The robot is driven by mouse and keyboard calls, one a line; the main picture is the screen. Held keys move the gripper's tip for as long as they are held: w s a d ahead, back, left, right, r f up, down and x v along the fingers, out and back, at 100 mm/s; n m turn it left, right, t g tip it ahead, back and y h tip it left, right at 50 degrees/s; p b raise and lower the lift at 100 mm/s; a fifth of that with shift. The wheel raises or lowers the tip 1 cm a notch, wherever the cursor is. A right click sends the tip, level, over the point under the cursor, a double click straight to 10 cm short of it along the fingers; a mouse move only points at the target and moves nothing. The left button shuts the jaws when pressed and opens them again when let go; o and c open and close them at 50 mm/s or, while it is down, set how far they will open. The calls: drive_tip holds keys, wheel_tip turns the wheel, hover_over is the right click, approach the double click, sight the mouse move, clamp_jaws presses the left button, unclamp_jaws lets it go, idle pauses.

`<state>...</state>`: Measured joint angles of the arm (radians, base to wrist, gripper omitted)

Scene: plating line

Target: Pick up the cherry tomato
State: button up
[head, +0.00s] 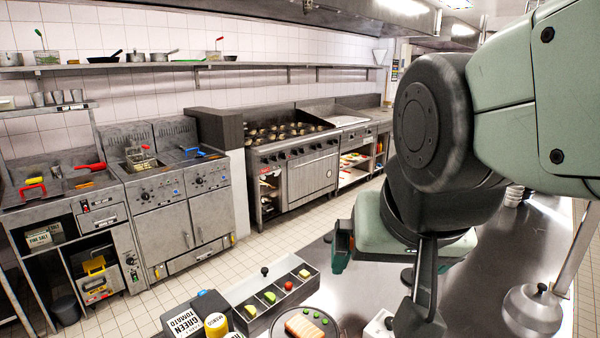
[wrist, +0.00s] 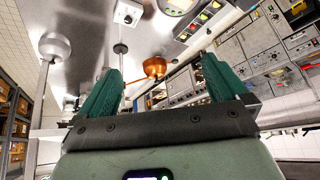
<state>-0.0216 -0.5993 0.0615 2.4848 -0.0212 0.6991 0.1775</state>
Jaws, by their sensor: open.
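The cherry tomato (head: 288,285) is a small red ball in one compartment of a grey divided tray (head: 243,292) at the bottom of the head view. Green pieces lie in compartments nearer the camera, and a pale yellow piece lies in the far one. The tray (wrist: 212,33) also shows small at the top of the wrist view, with a tiny red spot in it. My gripper (wrist: 160,64) is open, its two green fingers wide apart with nothing between them. In the head view my gripper (head: 342,250) is partly hidden by my arm, above and right of the tray.
A dark plate (head: 328,318) with a salmon-coloured piece and green balls is beside the tray. The steel counter has bare stretches.

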drive_tip(key=shift+n+g, duration=0.4)
drive_tip(key=shift+n, duration=0.3)
drive_tip(key=s, duration=0.1)
drive_tip(key=s+d, duration=0.1)
drive_tip(key=s, duration=0.1)
drive_tip(key=s+r, duration=0.1)
drive_tip(key=s, duration=0.1)
drive_tip(key=shift+d, duration=0.15)
drive_tip(key=c, duration=1.2)
drive_tip(key=shift+o, duration=0.2)
drive_tip(key=n+g+y, duration=0.2)
drive_tip(key=n+y, duration=0.1)
drive_tip(key=n, duration=0.6)
hover_over(288, 283)
drive_tip(key=s+d, duration=0.2)
wheel_tip(288, 283, down, 37)
drive_tip(key=shift+x, duration=2.8)
